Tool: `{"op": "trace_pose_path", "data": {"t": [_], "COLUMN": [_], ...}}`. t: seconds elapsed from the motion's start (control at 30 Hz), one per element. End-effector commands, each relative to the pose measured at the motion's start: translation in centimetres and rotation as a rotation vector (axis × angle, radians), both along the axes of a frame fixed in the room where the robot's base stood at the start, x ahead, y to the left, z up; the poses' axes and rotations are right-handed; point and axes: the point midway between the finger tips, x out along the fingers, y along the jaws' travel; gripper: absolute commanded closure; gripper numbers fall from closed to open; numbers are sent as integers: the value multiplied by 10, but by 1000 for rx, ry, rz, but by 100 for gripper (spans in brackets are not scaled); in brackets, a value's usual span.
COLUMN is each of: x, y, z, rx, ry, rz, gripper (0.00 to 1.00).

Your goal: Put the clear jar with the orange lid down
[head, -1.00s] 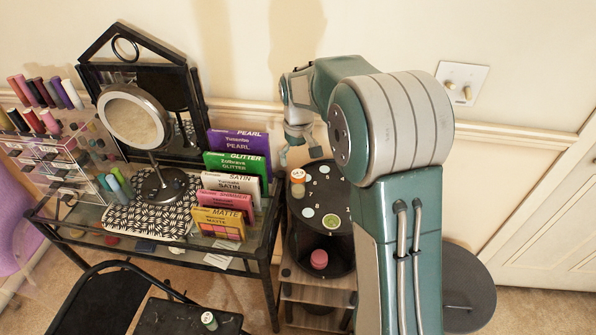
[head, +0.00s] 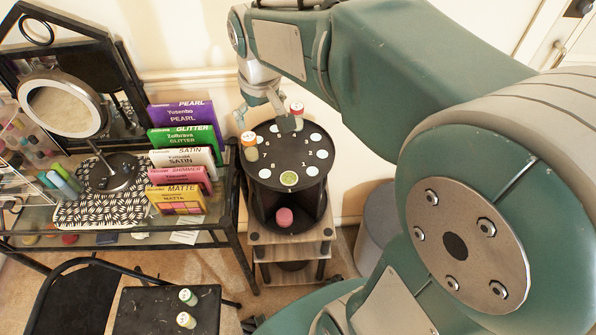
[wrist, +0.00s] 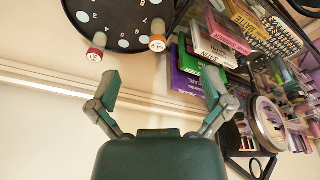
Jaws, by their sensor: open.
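The jar with the orange lid (head: 249,146) stands upright at the left edge of the round black numbered top (head: 276,153). It also shows in the wrist view (wrist: 157,44), at the edge of the same top. My gripper (head: 263,113) is open and empty behind the top, apart from the orange-lidded jar. In the wrist view my gripper's fingers (wrist: 161,90) are spread wide with nothing between them. A jar with a red lid (head: 297,114) is at the back edge of the top, close to my right-hand finger in the head view.
A green-marked disc (head: 289,179) lies on the top's front. A pink jar (head: 284,216) sits on the shelf below. Boxes (head: 181,145) and a round mirror (head: 62,105) stand on the glass table at left. Two jars (head: 187,308) sit on a black seat in front.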

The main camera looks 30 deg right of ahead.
Motion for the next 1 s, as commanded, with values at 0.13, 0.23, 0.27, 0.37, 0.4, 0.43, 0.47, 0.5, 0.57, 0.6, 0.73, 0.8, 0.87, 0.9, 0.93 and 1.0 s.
{"op": "trace_pose_path", "data": {"t": [0.13, 0.23, 0.27, 0.37, 0.4, 0.43, 0.47, 0.5, 0.57, 0.6, 0.73, 0.8, 0.87, 0.9, 0.93, 1.0], "x": [-31, -51, -57, -77, -84, -90, -96, -103, -114, -122, -143, -151, -156, -158, -160, -161], "y": [0, 0, 0, 0, 0, 0, 0, 0, 0, 0, 0, 0, 0, 0, 0, 0], "z": [11, 15, 16, 17, 18, 18, 18, 17, 16, 15, 10, 7, 5, 4, 3, 2], "rx": [5, 10, 11, 15, 17, 20, 21, 24, 27, 28, 37, 39, 41, 43, 44, 45], "ry": [-49, -80, -91, -121, -134, -143, -153, -165, -184, -197, -233, -249, -258, -263, -265, -267], "rz": [-19, -35, -38, -51, -56, -61, -66, -70, -78, -83, -99, -106, -110, -113, -114, -116], "gripper": [0, 0, 0, 0, 0, 0, 0, 0, 0, 0, 0, 0, 0, 0, 0, 0]}}
